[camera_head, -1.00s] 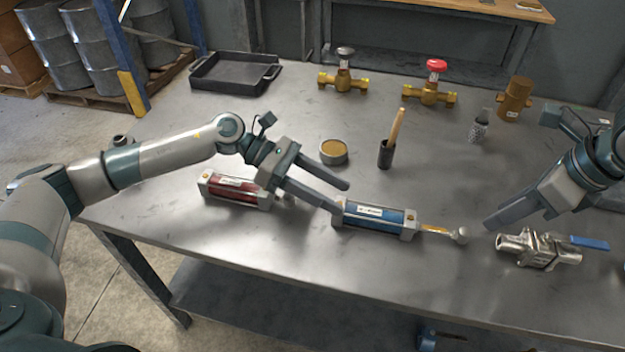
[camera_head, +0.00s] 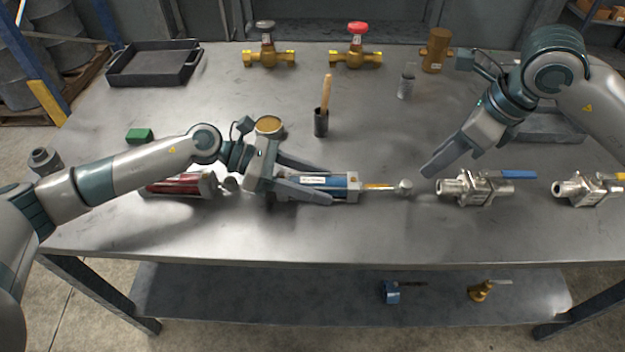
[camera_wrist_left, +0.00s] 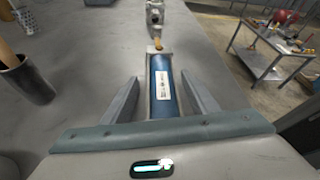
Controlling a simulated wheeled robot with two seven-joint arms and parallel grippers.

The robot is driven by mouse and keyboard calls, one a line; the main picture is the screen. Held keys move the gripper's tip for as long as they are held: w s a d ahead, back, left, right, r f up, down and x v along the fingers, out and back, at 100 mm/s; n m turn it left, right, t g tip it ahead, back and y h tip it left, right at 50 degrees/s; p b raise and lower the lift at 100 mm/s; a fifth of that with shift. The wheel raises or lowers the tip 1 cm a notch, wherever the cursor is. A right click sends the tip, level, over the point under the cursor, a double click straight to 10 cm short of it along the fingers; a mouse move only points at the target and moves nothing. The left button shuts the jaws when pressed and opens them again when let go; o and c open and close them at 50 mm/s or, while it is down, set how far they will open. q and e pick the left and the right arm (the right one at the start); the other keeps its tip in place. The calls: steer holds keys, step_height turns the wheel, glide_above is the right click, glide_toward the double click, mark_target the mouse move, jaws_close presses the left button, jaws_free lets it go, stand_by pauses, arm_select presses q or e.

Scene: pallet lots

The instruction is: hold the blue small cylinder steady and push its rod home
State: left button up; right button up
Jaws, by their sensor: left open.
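The blue small cylinder (camera_head: 338,181) lies on the grey table, and it also shows in the left wrist view (camera_wrist_left: 163,90). Its rod (camera_head: 378,187) sticks out to the right and ends in a round metal knob (camera_head: 404,187). My left gripper (camera_head: 329,186) is open, with one finger on each side of the cylinder's body. In the left wrist view the fingers (camera_wrist_left: 162,98) show gaps on both sides of the body. The cylinder's left end is partly hidden by my gripper. My right gripper (camera_head: 430,171) hangs just right of the knob, apart from it; its jaw opening cannot be made out.
A red cylinder (camera_head: 178,186) lies behind my left arm. Ball valves (camera_head: 475,188) lie to the right of the knob. A cup with a wooden-handled tool (camera_head: 321,122), a round tin (camera_head: 269,126) and a black tray (camera_head: 153,65) stand farther back. The table front is clear.

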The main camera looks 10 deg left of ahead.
arm_select(q)
steer(key=shift+c, duration=0.2)
jaws_close()
arm_select(e)
steer(key=shift+d, duration=0.2)
jaws_close()
arm_select(q)
steer(key=shift+f, duration=0.1)
arm_select(e)
steer(key=s+d+n, duration=0.2)
steer(key=d, duration=0.4)
steer(key=shift+d+r+y, duration=0.25)
steer(key=shift+d+y, duration=0.05)
steer(key=shift+d, duration=0.05)
steer(key=shift+s, duration=0.1)
